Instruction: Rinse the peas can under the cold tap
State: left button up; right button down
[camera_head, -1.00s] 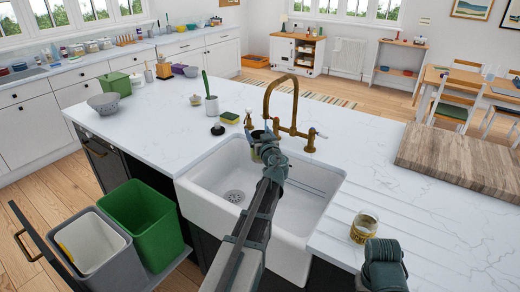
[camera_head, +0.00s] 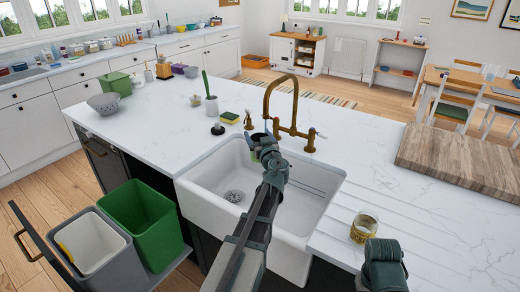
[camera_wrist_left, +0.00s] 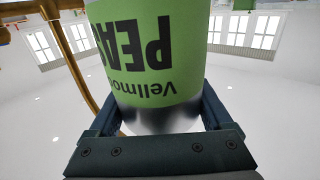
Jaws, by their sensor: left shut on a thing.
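The peas can, with a green label and bare metal end, fills the upper middle of the left wrist view (camera_wrist_left: 150,50); its lettering appears upside down there. My left gripper (camera_wrist_left: 155,125) is shut around it. In the head view, my left gripper (camera_head: 262,150) is over the back of the white sink (camera_head: 210,190), and my wrist hides most of the can. The brass tap (camera_head: 268,95) arches up behind and just right of the gripper. I cannot see running water. My right gripper's fingers are out of sight.
A wooden board (camera_head: 462,160) lies farther right.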

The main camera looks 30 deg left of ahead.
pick_arm(q)
jog(key=s, duration=0.6)
jog(key=shift+s+a, duration=0.15)
jog(key=shift+a, duration=0.15)
dwell(1.4)
jog(key=s+r+p, duration=0.4)
jog(key=s, duration=0.1)
jog(key=shift+a, duration=0.25)
dwell(0.5)
